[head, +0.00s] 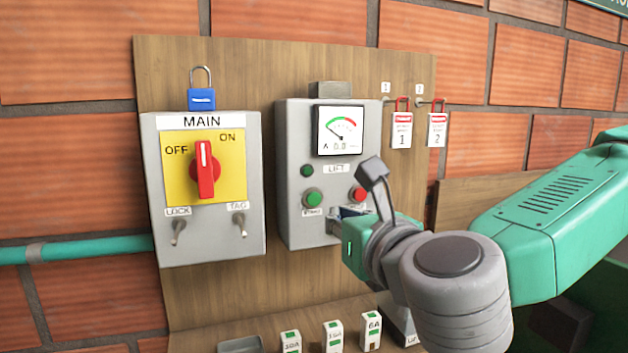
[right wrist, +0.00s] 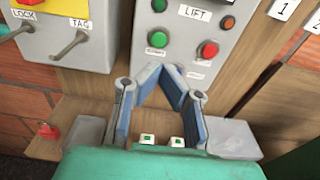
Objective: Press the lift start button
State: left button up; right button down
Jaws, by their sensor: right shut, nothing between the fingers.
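The grey lift control box (head: 293,140) has a LIFT label, a green button (head: 313,198) at lower left and a red button (head: 358,195) at lower right. In the right wrist view the green button (right wrist: 157,39) and red button (right wrist: 208,49) show above my fingers. The label under the green one is too small to read surely. My right gripper (head: 338,218) is shut and empty, just below the buttons at the box's lower edge. In the right wrist view its fingertips (right wrist: 163,71) meet below the green button, seemingly apart from it. My left gripper is not in view.
The MAIN box (head: 255,215) with a red knob (head: 205,169) stands left. A blue padlock (head: 201,98) sits above it. Red tags (head: 401,130) hang at right. Small fuse-like blocks (head: 334,336) stand on the ledge below. The gauge (head: 340,130) appears to read 0.0.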

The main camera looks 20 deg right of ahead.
aim_at(313, 200)
jog(key=w+p, duration=0.1)
jog(key=w, duration=0.1)
jog(key=w+p, duration=0.2)
jog(key=w, duration=0.1)
jog(key=w+p, duration=0.2)
jog(key=w, duration=0.1)
jog(key=shift+w+a+f, duration=0.15)
jog(key=shift+w+f, duration=0.1)
jog(key=shift+f, duration=0.1)
jog(key=shift+w, duration=0.55)
jog(key=shift+a, duration=0.15)
jog(key=shift+w+f, duration=0.1)
